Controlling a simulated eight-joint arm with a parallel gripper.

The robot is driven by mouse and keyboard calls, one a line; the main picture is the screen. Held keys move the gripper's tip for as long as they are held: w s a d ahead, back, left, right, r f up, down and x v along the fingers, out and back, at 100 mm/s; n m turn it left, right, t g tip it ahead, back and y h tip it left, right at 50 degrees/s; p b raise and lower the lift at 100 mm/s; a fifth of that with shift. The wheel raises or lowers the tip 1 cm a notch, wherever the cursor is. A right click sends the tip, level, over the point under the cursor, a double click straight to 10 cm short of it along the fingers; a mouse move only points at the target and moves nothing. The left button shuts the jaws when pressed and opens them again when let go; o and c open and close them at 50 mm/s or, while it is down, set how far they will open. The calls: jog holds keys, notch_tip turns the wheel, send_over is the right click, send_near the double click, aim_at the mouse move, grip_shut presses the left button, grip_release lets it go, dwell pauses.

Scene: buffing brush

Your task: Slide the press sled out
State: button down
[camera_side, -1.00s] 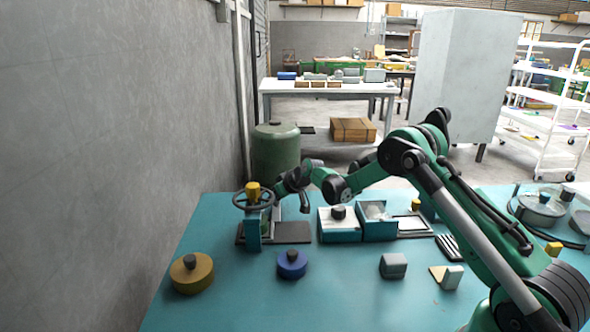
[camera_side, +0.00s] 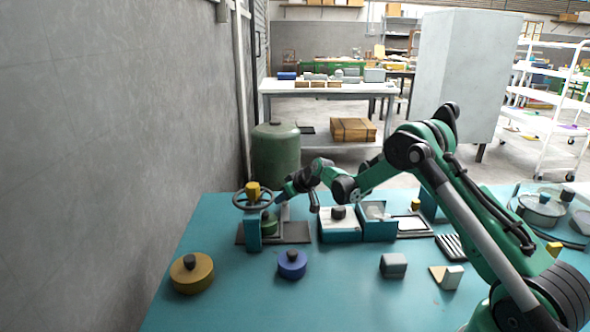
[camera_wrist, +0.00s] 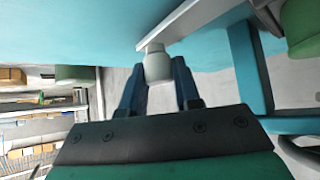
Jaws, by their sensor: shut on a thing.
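The press (camera_side: 253,222) is a blue frame with a dark handwheel and yellow top, standing at the left back of the teal table on a dark base plate (camera_side: 293,233). A round green piece (camera_side: 269,224) shows at its right side. My gripper (camera_side: 281,198) is just right of the press. In the wrist view my gripper (camera_wrist: 158,82) has its two blue fingers shut on a pale grey knob (camera_wrist: 157,64). The knob joins the end of a light flat sled (camera_wrist: 195,24). The blue press frame (camera_wrist: 248,70) and green piece (camera_wrist: 300,22) show beside it.
A blue box with a dark knob (camera_side: 339,225) and an open blue box (camera_side: 376,222) stand to the right. A yellow lidded pot (camera_side: 191,274) and a blue one (camera_side: 292,265) stand in front. The grey wall is close on the left.

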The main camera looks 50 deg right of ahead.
jog(key=shift+s+d, duration=0.7)
jog(key=c, duration=0.6)
grip_release()
jog(key=shift+v, duration=2.85)
